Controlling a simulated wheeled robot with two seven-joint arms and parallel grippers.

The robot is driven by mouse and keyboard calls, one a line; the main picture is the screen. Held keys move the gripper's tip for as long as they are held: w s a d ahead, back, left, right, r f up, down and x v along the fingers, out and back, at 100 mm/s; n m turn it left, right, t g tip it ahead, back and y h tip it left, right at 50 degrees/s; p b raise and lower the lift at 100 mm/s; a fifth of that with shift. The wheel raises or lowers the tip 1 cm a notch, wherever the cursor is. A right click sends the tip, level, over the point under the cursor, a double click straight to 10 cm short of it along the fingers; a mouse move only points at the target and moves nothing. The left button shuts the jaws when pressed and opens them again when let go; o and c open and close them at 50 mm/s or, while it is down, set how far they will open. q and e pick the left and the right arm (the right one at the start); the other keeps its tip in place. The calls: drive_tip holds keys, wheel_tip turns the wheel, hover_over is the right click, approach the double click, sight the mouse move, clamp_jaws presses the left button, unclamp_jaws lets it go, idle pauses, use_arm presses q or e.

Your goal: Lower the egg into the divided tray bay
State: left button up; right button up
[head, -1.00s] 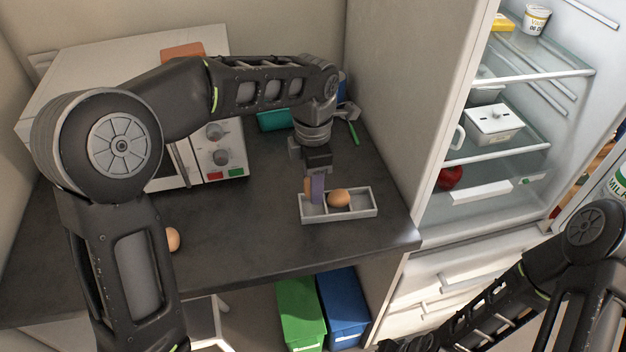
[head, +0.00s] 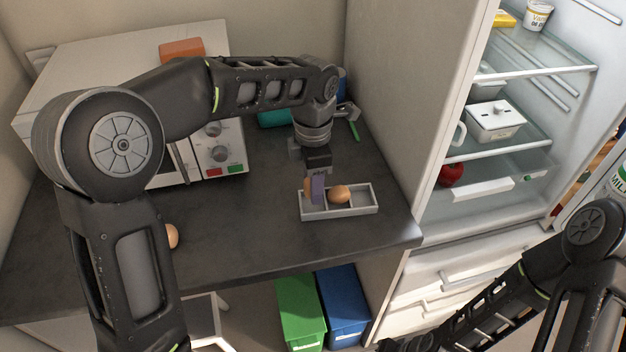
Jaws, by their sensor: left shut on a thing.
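The divided tray (head: 352,211) is a light grey tray on the dark counter near its front right corner. A brown egg (head: 339,194) lies in its middle part. My left gripper (head: 315,190) points down over the tray's left bay. It is shut on another brown egg (head: 308,188), which is mostly hidden behind the purple finger. The held egg is low at the left bay; I cannot tell whether it touches the tray floor. The tray's right bay looks empty. My right arm shows at the lower right, but its gripper is not visible.
A third egg (head: 173,237) lies on the counter (head: 240,228) at the left, partly behind my arm. A white microwave (head: 222,150) stands behind. The open fridge (head: 500,150) is at the right. Green (head: 301,310) and blue (head: 343,305) bins stand below the counter edge.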

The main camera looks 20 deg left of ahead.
use_arm(q)
drive_tip(key=shift+f+b, duration=1.2)
drive_tip(key=shift+f, duration=0.4)
idle(0.5)
drive_tip(key=o, duration=1.4)
drive_tip(key=shift+r, duration=0.35)
wheel_tip(320, 180, up, 7)
drive_tip(key=shift+r+b, duration=0.1)
drive_tip(key=shift+b, duration=0.25)
